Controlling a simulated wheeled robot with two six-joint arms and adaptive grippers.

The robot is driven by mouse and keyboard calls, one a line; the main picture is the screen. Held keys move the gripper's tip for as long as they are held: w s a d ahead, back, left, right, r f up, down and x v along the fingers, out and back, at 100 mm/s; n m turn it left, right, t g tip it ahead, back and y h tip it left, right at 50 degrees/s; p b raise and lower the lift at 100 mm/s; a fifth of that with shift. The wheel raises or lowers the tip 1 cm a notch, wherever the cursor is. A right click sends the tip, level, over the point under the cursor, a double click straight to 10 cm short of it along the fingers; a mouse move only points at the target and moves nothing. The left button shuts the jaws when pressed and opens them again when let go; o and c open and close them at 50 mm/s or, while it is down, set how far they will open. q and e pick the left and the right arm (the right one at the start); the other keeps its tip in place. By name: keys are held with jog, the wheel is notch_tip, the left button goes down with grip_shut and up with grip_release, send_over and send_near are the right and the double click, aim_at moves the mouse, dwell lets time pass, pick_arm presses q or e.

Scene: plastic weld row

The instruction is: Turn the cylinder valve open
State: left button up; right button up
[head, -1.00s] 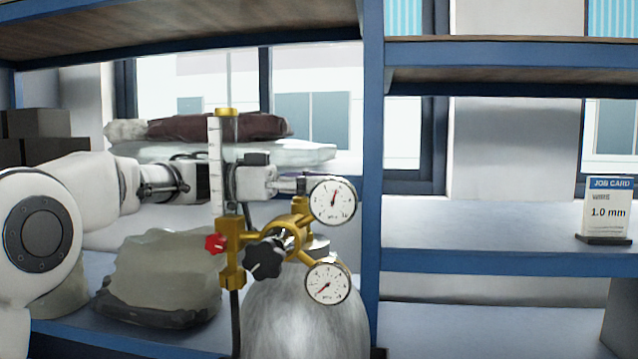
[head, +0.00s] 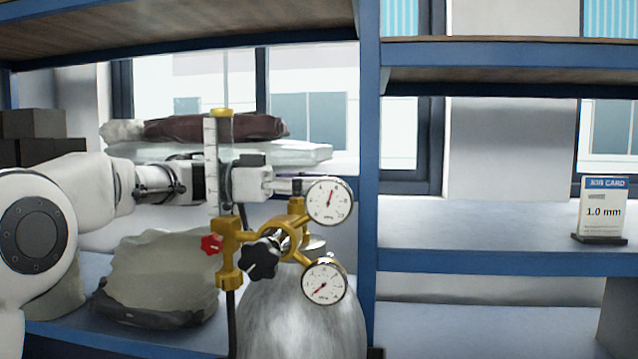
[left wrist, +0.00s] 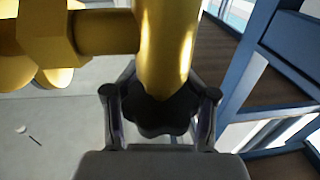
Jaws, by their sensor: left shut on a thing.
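The grey gas cylinder (head: 300,320) stands upright in front of the shelf. A brass regulator (head: 228,245) with two round gauges, the upper (head: 329,201) and the lower (head: 324,282), sits at its top. A black lobed knob (head: 259,258) and a small red knob (head: 211,244) are on the regulator. My left gripper (head: 290,187) reaches in behind the flowmeter tube, its fingertips partly hidden by the upper gauge. In the left wrist view its fingers are shut on the dark lobed valve knob (left wrist: 163,113), beside brass fittings (left wrist: 168,45). My right gripper is not in view.
A clear flowmeter tube (head: 219,160) stands upright in front of my left wrist. Bags (head: 155,280) lie on the shelf, and dark boxes (head: 40,135) are at the left. A blue post (head: 369,180) stands right of the gauges. A job card (head: 602,208) stands on the right shelf.

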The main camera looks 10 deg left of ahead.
pick_arm(q)
jog(key=shift+f, duration=0.25)
